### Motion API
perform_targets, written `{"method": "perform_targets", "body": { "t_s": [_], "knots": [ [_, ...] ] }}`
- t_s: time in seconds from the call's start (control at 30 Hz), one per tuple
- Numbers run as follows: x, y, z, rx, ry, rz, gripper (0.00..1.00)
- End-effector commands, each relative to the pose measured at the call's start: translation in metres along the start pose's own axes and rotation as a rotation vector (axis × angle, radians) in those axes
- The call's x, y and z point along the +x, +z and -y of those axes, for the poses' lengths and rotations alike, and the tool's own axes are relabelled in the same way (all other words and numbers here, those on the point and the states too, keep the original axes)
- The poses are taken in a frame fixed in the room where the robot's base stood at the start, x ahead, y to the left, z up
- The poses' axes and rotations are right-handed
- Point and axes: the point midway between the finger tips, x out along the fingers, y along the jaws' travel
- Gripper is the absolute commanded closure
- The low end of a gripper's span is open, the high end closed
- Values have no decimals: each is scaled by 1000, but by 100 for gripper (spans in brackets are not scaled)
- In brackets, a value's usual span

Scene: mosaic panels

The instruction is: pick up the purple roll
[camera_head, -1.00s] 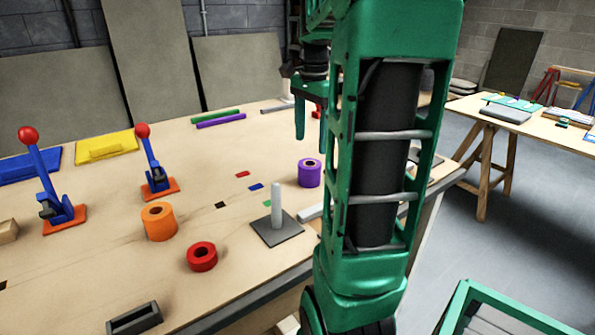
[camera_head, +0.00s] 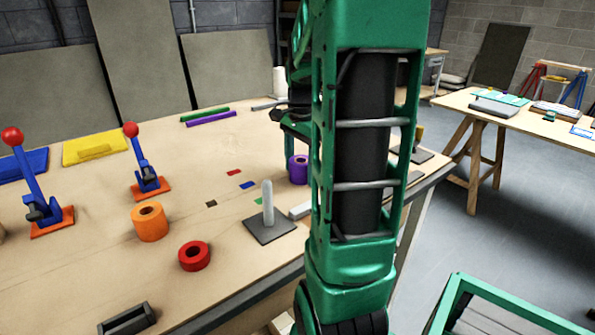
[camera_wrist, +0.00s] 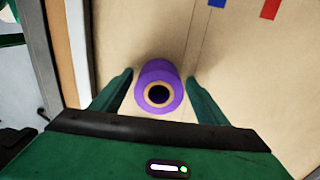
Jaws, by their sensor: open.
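The purple roll (camera_head: 298,170) stands on the wooden table, partly hidden behind my arm in the head view. In the wrist view the purple roll (camera_wrist: 159,88) is seen from above, with a tan core and a dark hole. My gripper (camera_wrist: 162,88) is open, with one green finger on each side of the roll. A gap shows between each finger and the roll in the wrist view.
A grey base with an upright peg (camera_head: 268,205) stands near the roll. An orange roll (camera_head: 149,222) and a red roll (camera_head: 194,256) lie further left. Small coloured tiles (camera_head: 248,185) lie flat left of the purple roll.

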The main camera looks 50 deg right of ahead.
Motion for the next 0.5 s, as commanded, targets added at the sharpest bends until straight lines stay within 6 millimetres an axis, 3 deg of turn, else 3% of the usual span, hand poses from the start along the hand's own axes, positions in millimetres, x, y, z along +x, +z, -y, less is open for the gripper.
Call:
{"method": "perform_targets", "body": {
  "t_s": [0.13,0.33,0.5],
  "knots": [
    [0,0,0,0,0,0,32],
    [0,0,0,-1,0,0,77],
    [-1,0,0,-1,0,0,79]
  ]
}}
